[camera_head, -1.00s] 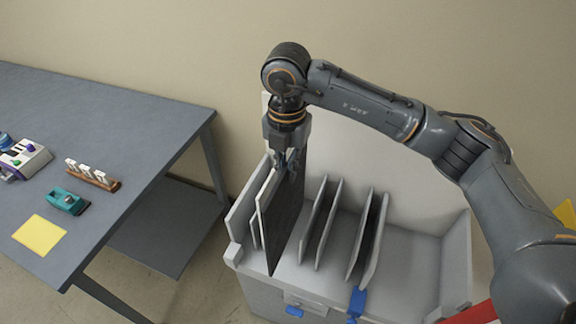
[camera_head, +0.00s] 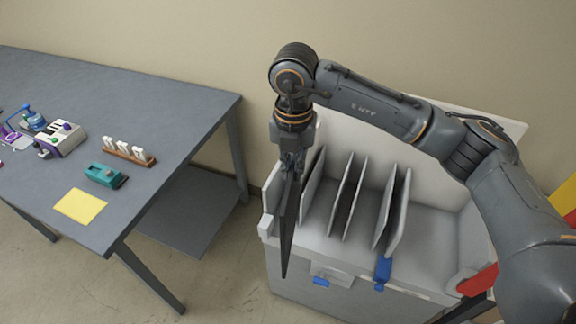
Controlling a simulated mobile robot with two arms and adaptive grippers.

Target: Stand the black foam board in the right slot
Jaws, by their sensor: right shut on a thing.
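My right gripper (camera_head: 291,166) points down and is shut on the top of the black foam board (camera_head: 287,235). The board hangs upright, nearly edge-on to the view, at the left side of the grey bin (camera_head: 345,278). Its lower end overlaps the bin's front left corner in the picture; whether it touches the bin is unclear. Upright dividers stand in the bin: a left one (camera_head: 312,190) partly behind the board, a middle pair (camera_head: 345,195) and a right pair (camera_head: 397,215). The right pair's slot has a blue clip (camera_head: 383,272) at its front. My left gripper is out of view.
A grey table (camera_head: 175,140) at the left holds a teal device (camera_head: 105,175), a yellow sheet (camera_head: 80,206), a wooden rack (camera_head: 130,152) and a white machine (camera_head: 62,138). The wall stands behind.

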